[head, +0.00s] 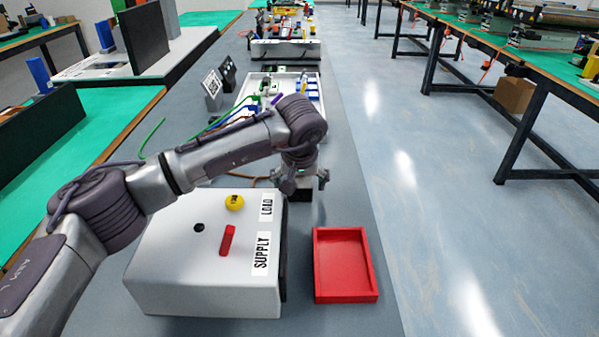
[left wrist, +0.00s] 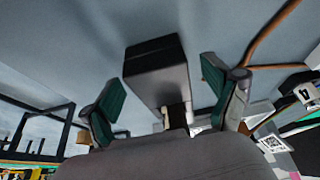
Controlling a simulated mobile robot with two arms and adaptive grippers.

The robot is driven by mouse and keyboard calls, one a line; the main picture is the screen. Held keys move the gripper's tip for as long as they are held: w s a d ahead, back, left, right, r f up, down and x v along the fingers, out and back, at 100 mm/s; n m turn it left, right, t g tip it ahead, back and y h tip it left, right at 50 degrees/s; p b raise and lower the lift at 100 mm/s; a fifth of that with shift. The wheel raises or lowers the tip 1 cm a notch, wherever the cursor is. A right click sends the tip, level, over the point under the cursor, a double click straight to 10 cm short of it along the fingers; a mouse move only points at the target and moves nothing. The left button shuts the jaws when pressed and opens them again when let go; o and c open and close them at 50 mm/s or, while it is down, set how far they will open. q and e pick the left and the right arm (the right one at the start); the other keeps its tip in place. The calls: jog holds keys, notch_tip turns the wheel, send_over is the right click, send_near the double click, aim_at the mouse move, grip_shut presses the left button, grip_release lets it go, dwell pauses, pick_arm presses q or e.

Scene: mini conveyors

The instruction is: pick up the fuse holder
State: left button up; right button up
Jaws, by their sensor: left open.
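A dark block (left wrist: 158,70), which appears to be the fuse holder, stands on the grey surface in the left wrist view. In the head view a small dark part of it (head: 304,194) shows below my left gripper (head: 304,182), and the rest is hidden. My left gripper also shows in the left wrist view (left wrist: 162,100), with its two green-padded fingers spread on either side of the block. The fingers look apart from it. My right gripper is not in view.
A white box (head: 165,275) labelled SUPPLY and LOAD, with a red switch (head: 227,240) and a yellow knob (head: 234,202), stands below my left arm. A red tray (head: 346,297) lies to its right. A white tray (head: 313,78) with parts stands behind.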

pick_arm(q)
jog(key=shift+r, duration=0.1)
jog(key=c, duration=1.5)
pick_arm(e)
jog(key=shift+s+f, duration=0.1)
pick_arm(q)
jog(key=shift+o, duration=0.2)
jog(key=shift+r, duration=0.1)
jog(key=r, duration=0.4)
jog(key=shift+d+r, duration=0.2)
jog(key=s+d+r, duration=0.6)
jog(key=d, duration=0.3)
jog(key=shift+d+r, duration=0.15)
jog(key=shift+d, duration=0.2)
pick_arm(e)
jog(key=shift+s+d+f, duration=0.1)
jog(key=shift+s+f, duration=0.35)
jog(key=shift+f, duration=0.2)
pick_arm(q)
jog(key=shift+a, duration=0.1)
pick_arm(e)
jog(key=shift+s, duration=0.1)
